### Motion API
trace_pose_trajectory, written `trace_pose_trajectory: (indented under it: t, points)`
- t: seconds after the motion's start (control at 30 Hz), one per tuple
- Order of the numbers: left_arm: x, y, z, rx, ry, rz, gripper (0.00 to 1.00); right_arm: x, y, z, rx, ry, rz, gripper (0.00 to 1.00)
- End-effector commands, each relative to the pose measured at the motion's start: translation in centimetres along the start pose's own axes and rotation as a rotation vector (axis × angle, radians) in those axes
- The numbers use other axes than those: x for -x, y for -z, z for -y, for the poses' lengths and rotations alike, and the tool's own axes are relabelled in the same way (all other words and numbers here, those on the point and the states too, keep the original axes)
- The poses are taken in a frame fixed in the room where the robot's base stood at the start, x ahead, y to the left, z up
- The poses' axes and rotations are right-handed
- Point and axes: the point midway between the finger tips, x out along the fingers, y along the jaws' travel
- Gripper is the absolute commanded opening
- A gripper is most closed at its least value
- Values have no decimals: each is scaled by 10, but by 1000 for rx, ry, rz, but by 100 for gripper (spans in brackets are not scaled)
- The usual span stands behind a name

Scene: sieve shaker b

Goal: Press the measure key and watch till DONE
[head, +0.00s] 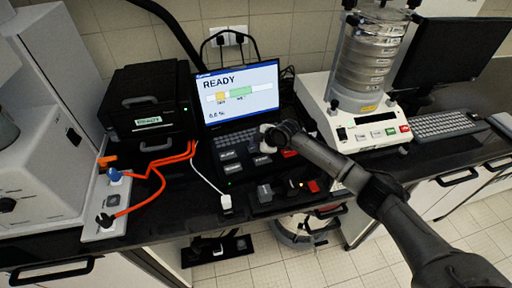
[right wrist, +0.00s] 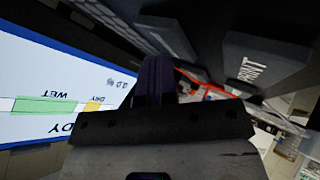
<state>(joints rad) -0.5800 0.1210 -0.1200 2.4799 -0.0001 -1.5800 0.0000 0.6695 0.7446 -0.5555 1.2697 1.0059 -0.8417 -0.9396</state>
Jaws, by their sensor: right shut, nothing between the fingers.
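The instrument screen (head: 240,90) stands upright on the bench and reads READY, with a yellow and a green band and a small figure below. The wrist view shows part of the screen (right wrist: 50,90), with bands marked WET and DRY. Dark keys (head: 230,156) lie below the keyboard; their labels are too small to read in the head view. I cannot tell which is the measure key. A key marked PRINT (right wrist: 262,62) shows in the wrist view. My right gripper (head: 270,137) is shut and empty, over the key area in front of the screen. Contact cannot be told. My left gripper is not in view.
The sieve shaker (head: 365,120) stands right of the instrument, with a monitor (head: 445,55) behind it. A black case (head: 148,105) stands left. Orange cables (head: 160,165) run to a socket strip (head: 105,205). A white cable hangs in front.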

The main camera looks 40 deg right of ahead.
Motion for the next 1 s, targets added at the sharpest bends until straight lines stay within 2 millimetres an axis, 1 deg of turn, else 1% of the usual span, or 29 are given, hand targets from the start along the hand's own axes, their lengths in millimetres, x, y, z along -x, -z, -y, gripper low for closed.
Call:
trace_pose_trajectory:
  t: [0.2,0.67,1.0]
  points:
    - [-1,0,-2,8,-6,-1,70,-2,-2,2,0,1,0,0]
    - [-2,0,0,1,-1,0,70,-3,-3,3,0,1,1,0]
    - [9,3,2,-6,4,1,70,6,4,-4,0,1,1,0]
